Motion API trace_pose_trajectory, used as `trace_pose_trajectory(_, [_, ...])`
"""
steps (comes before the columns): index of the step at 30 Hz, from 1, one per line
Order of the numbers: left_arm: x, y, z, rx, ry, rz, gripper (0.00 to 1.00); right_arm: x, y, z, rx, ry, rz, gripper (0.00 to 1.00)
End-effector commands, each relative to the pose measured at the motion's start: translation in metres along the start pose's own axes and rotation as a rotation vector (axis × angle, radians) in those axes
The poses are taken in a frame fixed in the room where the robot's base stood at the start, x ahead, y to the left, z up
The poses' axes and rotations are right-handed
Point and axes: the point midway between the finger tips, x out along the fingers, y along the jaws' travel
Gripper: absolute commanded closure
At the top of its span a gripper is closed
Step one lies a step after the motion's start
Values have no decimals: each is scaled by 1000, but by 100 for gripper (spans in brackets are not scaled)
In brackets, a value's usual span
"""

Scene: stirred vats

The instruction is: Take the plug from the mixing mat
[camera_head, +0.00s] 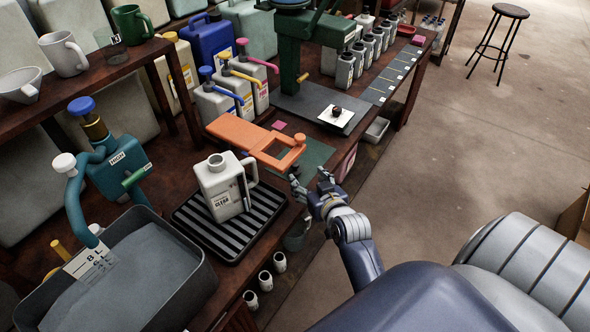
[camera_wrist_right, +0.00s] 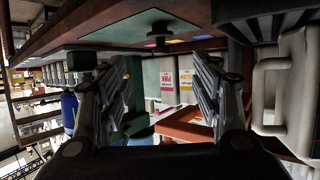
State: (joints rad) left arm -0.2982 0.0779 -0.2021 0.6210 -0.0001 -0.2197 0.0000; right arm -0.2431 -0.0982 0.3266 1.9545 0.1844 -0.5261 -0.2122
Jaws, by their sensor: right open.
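The green mixing mat (camera_head: 318,153) lies near the front edge of the bench, partly under an orange board. In the right wrist view the mat (camera_wrist_right: 112,33) shows at the top, tilted. A small dark plug (camera_wrist_right: 158,41) with a wide flange sits on it. In the head view I cannot clearly make out the plug near my gripper. My right gripper (camera_head: 311,182) is at the bench's front edge beside the mat. In the right wrist view its fingers (camera_wrist_right: 153,75) are spread, with the plug ahead between them and nothing held. My left gripper is not in view.
The orange board (camera_head: 245,134) lies left of the mat. A white jug (camera_head: 218,189) stands on a black ribbed tray (camera_head: 262,222). A green stand (camera_head: 290,65) is behind the mat, with a brown ball (camera_head: 336,111) on a white square. Open floor lies right.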

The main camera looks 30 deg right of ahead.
Motion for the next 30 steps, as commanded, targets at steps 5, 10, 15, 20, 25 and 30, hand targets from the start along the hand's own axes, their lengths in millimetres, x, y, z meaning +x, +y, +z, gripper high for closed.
trace_pose_trajectory(5, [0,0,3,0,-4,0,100,29,0,-1,1,3,1,41])
trace_pose_trajectory(10, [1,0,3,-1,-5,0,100,47,0,-1,1,3,1,41])
trace_pose_trajectory(15, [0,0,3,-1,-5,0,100,57,0,-1,1,2,0,41])
trace_pose_trajectory(20, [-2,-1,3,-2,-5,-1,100,78,-1,-2,2,1,0,41])
trace_pose_trajectory(25, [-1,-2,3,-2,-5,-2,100,97,-1,0,0,1,0,41])
trace_pose_trajectory(30, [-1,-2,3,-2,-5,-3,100,102,-1,0,0,1,1,41])
